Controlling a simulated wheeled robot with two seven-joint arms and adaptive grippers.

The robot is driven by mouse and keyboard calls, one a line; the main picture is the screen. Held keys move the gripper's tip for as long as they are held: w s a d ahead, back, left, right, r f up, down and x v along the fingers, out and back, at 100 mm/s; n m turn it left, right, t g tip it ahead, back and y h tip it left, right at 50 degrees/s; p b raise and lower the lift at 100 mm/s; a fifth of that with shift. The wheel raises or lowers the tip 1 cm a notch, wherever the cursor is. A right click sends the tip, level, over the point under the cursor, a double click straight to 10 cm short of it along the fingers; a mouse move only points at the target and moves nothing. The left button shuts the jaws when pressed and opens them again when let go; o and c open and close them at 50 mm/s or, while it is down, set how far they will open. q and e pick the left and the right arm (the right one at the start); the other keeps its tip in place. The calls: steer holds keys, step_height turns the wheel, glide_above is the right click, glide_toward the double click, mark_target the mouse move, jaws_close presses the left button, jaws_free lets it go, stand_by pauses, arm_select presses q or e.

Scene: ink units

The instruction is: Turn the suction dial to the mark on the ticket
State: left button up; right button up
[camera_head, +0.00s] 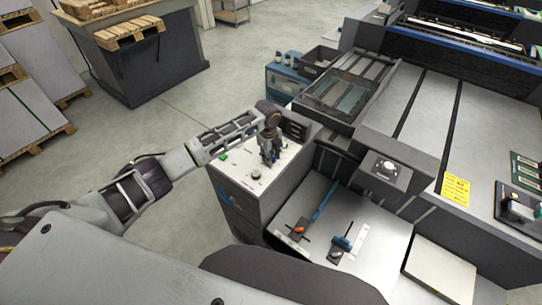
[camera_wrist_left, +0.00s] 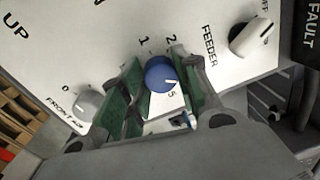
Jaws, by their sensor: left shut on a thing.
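My left gripper (camera_head: 269,158) reaches down onto the white top panel (camera_head: 244,165) of a grey cabinet. In the left wrist view, its green-padded fingers (camera_wrist_left: 159,82) are shut on a blue dial (camera_wrist_left: 160,74), one on each side. The numbers 1, 2 and 5 show around the dial; its name and pointer are not clear. In the head view the gripper hides the dial. A yellow ticket (camera_head: 456,189) lies on the machine at the right; its writing is too small to read. My right gripper is not in view.
A white knob (camera_wrist_left: 251,37) near the word FEEDER and a grey knob (camera_wrist_left: 88,104) near the word FRONT flank the dial. A green button (camera_head: 223,156) sits on the panel. A box with a round knob (camera_head: 387,169) stands right of the cabinet.

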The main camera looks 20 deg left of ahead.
arm_select(q)
steer(key=shift+m, duration=0.8)
steer(key=o, duration=1)
steer(key=shift+s+a+r, duration=0.1)
steer(key=shift+r, duration=1.9)
steer(key=shift+s+a+r, duration=0.1)
steer(key=shift+r, duration=1.9)
steer(key=shift+s+a+r, duration=0.1)
steer(key=shift+r, duration=1.9)
